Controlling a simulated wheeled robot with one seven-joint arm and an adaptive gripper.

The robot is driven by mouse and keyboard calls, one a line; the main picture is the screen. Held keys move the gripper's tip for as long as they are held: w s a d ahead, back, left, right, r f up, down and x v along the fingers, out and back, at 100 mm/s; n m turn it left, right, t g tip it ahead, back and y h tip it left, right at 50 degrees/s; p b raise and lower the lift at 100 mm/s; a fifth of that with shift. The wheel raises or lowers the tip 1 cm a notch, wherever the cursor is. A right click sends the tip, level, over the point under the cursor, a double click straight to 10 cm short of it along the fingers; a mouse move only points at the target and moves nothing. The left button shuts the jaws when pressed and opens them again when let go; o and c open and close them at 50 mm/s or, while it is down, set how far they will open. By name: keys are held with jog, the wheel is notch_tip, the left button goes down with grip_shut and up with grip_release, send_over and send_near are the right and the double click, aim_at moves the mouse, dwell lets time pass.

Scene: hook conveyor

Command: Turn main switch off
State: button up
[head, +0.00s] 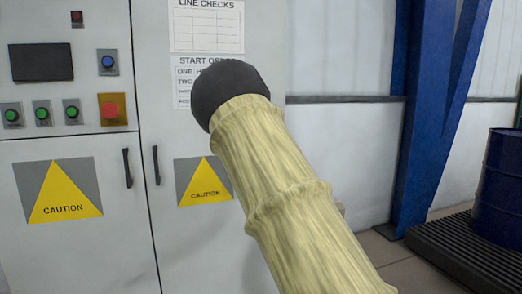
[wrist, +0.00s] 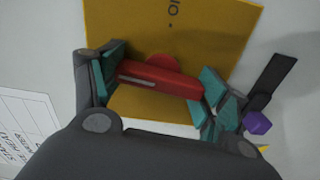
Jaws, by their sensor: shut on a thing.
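The main switch shows in the wrist view as a red handle (wrist: 150,78) on a yellow plate (wrist: 215,35) with small dark marks. The handle lies across the picture, tilted slightly down to the right. My gripper (wrist: 160,80) has its teal finger pads at the two ends of the handle and is shut on it. The lower part of the plate is partly covered by my gripper. In the head view my arm, in a pale yellow sleeve with a dark end, hides the switch and my gripper.
The grey cabinet has black door handles (head: 127,168), (head: 156,165) and caution signs (head: 62,190). A red button on an orange plate (head: 111,108) and green buttons (head: 41,114) sit at left. A blue column (head: 420,130) and a blue drum (head: 500,175) stand at right.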

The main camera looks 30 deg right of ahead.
jog(key=shift+f+n+b, duration=0.1)
jog(key=shift+n+b, duration=0.25)
jog(key=shift+n, duration=0.25)
jog(key=o, duration=1)
jog(key=v, duration=1.2)
jog(key=shift+d, duration=0.1)
